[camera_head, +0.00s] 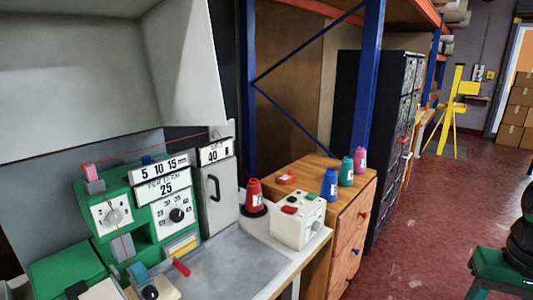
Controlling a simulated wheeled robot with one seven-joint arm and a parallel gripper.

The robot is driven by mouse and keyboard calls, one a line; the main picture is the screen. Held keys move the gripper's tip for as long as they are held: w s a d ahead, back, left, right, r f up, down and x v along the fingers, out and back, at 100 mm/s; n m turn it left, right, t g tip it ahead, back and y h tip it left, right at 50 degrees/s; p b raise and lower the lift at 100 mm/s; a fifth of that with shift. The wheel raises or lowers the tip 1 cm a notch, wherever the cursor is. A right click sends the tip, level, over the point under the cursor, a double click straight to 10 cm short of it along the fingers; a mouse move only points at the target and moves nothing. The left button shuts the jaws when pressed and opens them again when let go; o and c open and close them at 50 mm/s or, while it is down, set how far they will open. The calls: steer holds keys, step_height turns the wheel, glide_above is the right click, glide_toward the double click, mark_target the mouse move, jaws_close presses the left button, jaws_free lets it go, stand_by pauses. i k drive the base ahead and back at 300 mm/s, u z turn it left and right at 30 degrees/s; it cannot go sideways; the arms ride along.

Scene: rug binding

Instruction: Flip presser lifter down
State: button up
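A green machine (140,215) stands on the worktop at the lower left, with white dials and number plates on its front. A small red lever (181,266) sticks out low at its front, slanting down to the right; I cannot tell for sure whether it is the presser lifter. A blue-grey block (138,274) with a black knob (150,293) sits just left of it. A red thread runs over the machine from a pink spool (88,171). I cannot make out my gripper in this view.
A grey-white worktop (240,268) lies right of the machine. On it are a white box (298,220) with buttons and a red cone (253,194). A wooden drawer cabinet (352,225) holds several coloured cones. A green and black object (505,262) stands at the right edge. Red floor (420,220) is open between.

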mark_target(173, 261)
steer(key=u, duration=1.45)
steer(key=i, duration=0.6)
steer(key=z, duration=0.4)
